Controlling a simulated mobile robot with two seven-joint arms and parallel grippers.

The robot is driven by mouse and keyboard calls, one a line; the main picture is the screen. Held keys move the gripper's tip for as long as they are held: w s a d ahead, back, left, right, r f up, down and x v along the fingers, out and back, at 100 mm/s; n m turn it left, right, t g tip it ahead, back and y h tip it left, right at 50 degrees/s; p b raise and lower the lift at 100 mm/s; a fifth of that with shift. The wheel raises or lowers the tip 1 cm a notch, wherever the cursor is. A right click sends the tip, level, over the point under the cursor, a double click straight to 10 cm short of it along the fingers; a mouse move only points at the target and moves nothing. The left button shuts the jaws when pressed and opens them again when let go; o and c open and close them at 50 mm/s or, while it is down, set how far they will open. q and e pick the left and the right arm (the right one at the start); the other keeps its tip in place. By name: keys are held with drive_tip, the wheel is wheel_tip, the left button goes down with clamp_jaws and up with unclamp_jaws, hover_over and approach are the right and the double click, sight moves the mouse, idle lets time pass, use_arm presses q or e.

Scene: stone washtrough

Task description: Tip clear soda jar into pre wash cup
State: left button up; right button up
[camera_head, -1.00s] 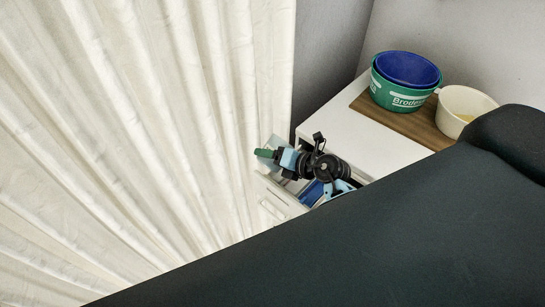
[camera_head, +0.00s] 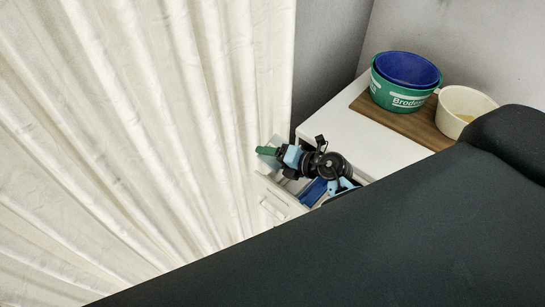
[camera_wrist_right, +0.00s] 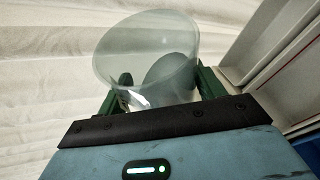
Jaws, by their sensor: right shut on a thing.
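My right gripper (camera_head: 266,151) is at the left of the white cabinet, in front of the curtain. In the right wrist view, its green fingers (camera_wrist_right: 160,92) are shut on a clear, see-through jar (camera_wrist_right: 150,45). The jar's wide round mouth faces the camera, and its inside looks empty; a grey rounded shape shows through it. In the head view, a faint clear edge of the jar (camera_head: 274,141) shows beside the fingers. No cup is visible under the jar. I cannot tell which container is the pre wash cup. My left gripper is not in view.
A wooden board (camera_head: 413,123) on the white cabinet (camera_head: 350,138) bears a green tub (camera_head: 393,98) with a blue bowl (camera_head: 408,68) in it, and a cream tub (camera_head: 449,118) with something yellowish inside. An open drawer (camera_head: 274,207) juts out below my arm. A pale curtain (camera_head: 150,120) hangs close by.

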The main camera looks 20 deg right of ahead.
idle(0.4)
drive_tip(key=shift+d+m+y, duration=0.1)
drive_tip(key=shift+m+y, duration=0.5)
drive_tip(key=shift+m, duration=0.1)
idle(0.3)
drive_tip(key=shift+w+d+f+m+y, duration=0.1)
drive_tip(key=shift+d+f+m+y, duration=0.1)
drive_tip(key=shift+m+y, duration=0.4)
drive_tip(key=shift+r, duration=0.1)
idle(0.3)
drive_tip(key=shift+w+d+r+m, duration=0.1)
drive_tip(key=shift+d+r+m, duration=0.1)
drive_tip(key=shift+r+m, duration=0.25)
drive_tip(key=shift+m+y, duration=0.35)
drive_tip(key=shift+y, duration=0.05)
